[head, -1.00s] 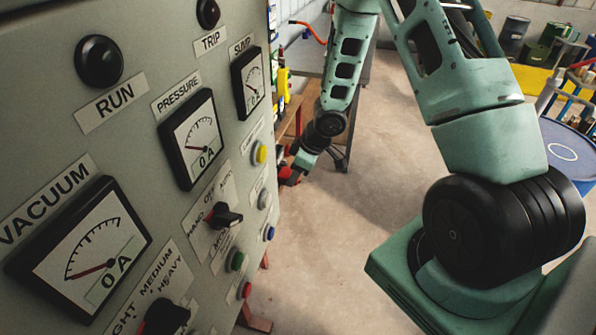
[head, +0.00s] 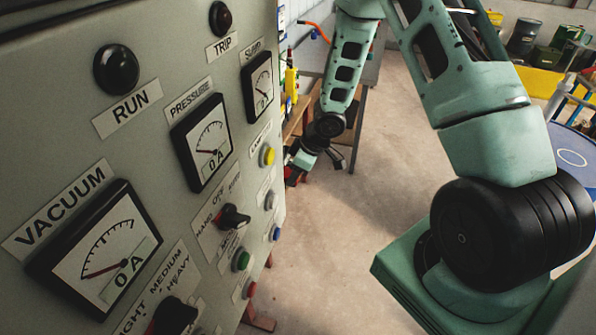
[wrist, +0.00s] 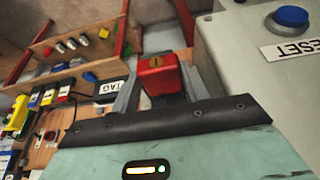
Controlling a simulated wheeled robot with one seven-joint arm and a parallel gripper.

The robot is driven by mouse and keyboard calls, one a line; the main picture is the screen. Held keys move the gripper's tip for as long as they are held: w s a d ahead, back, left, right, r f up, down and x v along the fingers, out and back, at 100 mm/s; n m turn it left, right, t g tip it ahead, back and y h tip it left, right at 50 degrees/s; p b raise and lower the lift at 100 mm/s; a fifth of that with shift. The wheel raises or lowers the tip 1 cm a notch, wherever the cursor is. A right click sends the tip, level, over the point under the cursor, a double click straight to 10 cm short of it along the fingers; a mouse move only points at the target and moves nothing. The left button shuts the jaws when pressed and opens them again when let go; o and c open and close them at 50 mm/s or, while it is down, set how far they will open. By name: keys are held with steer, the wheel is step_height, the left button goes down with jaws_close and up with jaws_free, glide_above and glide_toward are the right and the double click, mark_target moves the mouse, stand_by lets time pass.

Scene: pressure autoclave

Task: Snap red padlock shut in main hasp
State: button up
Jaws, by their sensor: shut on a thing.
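In the wrist view, a red padlock (wrist: 158,78) with a brass keyhole face sits between the two grey fingers of my gripper (wrist: 163,88), which is shut on it. The shackle is hidden, so I cannot tell whether it is open or shut. I cannot make out the main hasp in either view. In the head view, my gripper (head: 300,163) is small, beyond the right edge of the grey control panel (head: 60,120), with its tip partly hidden behind it.
In the wrist view, a grey box with a blue RESET button (wrist: 290,17) is close on the right. A wooden board (wrist: 75,75) holds several tags and coloured locks on the left. In the head view, open concrete floor (head: 330,260) lies right of the panel.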

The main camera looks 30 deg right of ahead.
steer(key=shift+w+a, duration=0.1)
steer(key=o, duration=1.2)
steer(key=shift+p+v, duration=2.6)
steer(key=shift+v, duration=6.1)
